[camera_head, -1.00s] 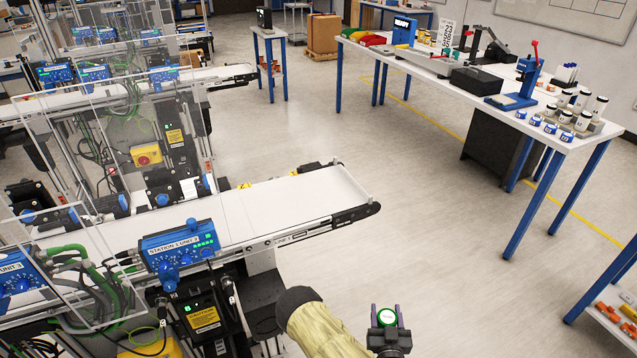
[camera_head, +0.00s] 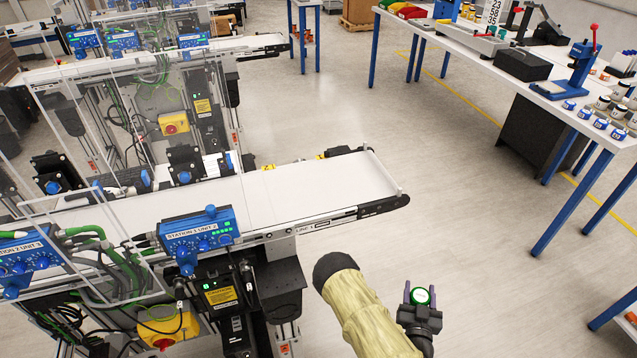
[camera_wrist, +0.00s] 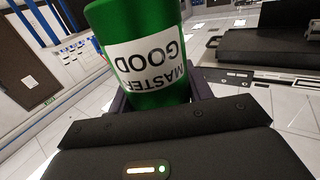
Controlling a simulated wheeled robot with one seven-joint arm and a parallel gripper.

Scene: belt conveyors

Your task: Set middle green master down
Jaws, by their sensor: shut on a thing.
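The green master (camera_wrist: 140,25) is a green cylinder with a white label reading "MASTER GOOD", upside down in the wrist view. My gripper (camera_head: 420,298) is shut on it, and its green top with a pale rim (camera_head: 422,296) shows between the fingers in the head view. The gripper holds it in the air over the floor, right of and in front of the near conveyor's end. The master's lower part is hidden in the head view.
The near white belt conveyor (camera_head: 330,185) ends left of and beyond my gripper. Blue control boxes (camera_head: 200,235) line its side. A white table (camera_head: 480,50) with blue legs, carrying a blue press (camera_head: 577,75) and small jars, stands at the right. Open floor lies between.

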